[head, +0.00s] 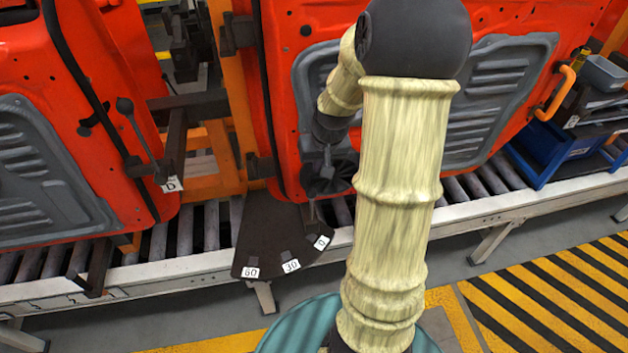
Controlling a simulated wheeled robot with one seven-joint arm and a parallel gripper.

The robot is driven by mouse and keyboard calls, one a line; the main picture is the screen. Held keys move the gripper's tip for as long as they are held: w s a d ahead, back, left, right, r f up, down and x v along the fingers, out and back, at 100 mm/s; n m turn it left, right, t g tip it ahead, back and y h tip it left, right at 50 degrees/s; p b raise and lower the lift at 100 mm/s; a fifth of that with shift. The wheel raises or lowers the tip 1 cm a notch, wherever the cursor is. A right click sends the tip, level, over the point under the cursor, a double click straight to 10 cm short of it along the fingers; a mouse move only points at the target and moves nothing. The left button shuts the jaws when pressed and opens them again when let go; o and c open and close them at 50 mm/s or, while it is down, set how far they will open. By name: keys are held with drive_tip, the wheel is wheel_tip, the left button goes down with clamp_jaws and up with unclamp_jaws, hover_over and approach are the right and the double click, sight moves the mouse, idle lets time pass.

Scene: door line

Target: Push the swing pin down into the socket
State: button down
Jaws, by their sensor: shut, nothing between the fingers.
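My gripper (327,158) is shut and points down in front of the middle orange door panel. It is directly over a dark round piece (322,184), which may be the head of the swing pin; I cannot tell whether they touch. A thin dark rod (309,213) shows below this piece, near the 0 mark of a dark fan-shaped plate (268,238). The plate carries tags 60, 30 and 0. The socket cannot be made out, and how deep the pin sits cannot be told.
A lever with a ball knob (125,106) stands at the left, by a bracket tagged D (169,184). The roller conveyor (200,235) runs below the orange doors. A blue bin (560,150) and a door's orange handle (555,93) are at the right. My arm covers part of the middle.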

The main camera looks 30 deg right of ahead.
sight(315, 194)
drive_tip(key=x, duration=0.2)
drive_tip(key=p+x, duration=0.1)
drive_tip(key=x, duration=0.2)
drive_tip(key=s+x, duration=0.1)
drive_tip(key=x, duration=0.1)
drive_tip(key=shift+w+a+f+p, duration=0.1)
drive_tip(key=shift+a+f+p, duration=0.3)
drive_tip(key=shift+f, duration=0.1)
wheel_tip(315, 194, down, 5)
drive_tip(key=b, duration=0.4)
drive_tip(key=shift+s, duration=0.25)
